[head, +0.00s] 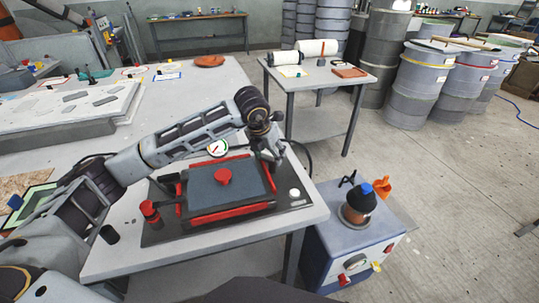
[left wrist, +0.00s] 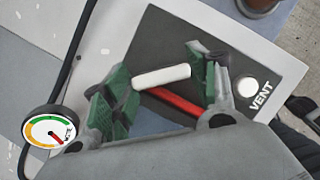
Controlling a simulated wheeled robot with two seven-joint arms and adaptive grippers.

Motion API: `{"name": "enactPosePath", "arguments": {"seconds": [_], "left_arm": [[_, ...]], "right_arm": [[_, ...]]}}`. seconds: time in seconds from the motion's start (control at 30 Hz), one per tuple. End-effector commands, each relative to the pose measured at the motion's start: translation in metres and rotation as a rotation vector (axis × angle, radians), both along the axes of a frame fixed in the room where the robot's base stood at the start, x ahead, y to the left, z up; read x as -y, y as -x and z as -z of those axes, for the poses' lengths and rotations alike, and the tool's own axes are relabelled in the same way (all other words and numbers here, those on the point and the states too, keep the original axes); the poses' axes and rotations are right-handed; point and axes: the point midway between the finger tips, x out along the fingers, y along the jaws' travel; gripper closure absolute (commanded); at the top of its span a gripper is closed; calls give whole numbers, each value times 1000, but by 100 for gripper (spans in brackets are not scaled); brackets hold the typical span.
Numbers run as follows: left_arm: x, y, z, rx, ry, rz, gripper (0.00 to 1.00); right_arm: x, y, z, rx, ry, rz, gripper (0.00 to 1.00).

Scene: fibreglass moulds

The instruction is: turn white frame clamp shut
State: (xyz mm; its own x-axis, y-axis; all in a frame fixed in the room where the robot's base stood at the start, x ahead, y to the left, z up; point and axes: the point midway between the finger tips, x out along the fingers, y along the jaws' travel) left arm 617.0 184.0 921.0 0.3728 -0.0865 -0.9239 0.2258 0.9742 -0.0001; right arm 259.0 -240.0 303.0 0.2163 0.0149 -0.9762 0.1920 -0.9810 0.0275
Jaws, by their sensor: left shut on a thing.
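My left gripper (head: 269,160) reaches down over the far right corner of the flat press with the red frame (head: 232,208). In the left wrist view the green-padded fingers of this gripper (left wrist: 160,68) are shut on the white clamp handle (left wrist: 162,76), a short bar lying across between the pads. A red bar of the frame (left wrist: 172,103) runs just below the handle. In the head view the gripper hides the white clamp. A red knob (head: 222,177) sits on the frame's grey-blue sheet. My right gripper is not in view.
A white button (left wrist: 247,87) marked VENT is close beside the fingers. A dial gauge (head: 217,148) with a black hose stands behind the frame. A red-topped post (head: 150,211) is at the left. A blue cabinet (head: 350,240) with a pot stands right of the table.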

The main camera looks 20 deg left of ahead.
Motion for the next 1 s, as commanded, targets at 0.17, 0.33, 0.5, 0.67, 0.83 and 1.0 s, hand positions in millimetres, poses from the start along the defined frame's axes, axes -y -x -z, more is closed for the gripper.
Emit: {"name": "enactPosePath", "arguments": {"seconds": [0.17,0.33,0.5,0.67,0.83,1.0], "left_arm": [[1,1,1,2,0,-124,65],[2,1,1,2,0,-247,65],[2,2,1,2,0,-376,65],[3,3,0,1,0,-496,65],[4,4,0,1,1,-605,65],[4,4,0,1,0,-684,65]], "right_arm": [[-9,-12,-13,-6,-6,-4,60],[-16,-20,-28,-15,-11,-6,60],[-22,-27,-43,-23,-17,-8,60],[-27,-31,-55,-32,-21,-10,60],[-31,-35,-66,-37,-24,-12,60],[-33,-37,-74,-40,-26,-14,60]]}}
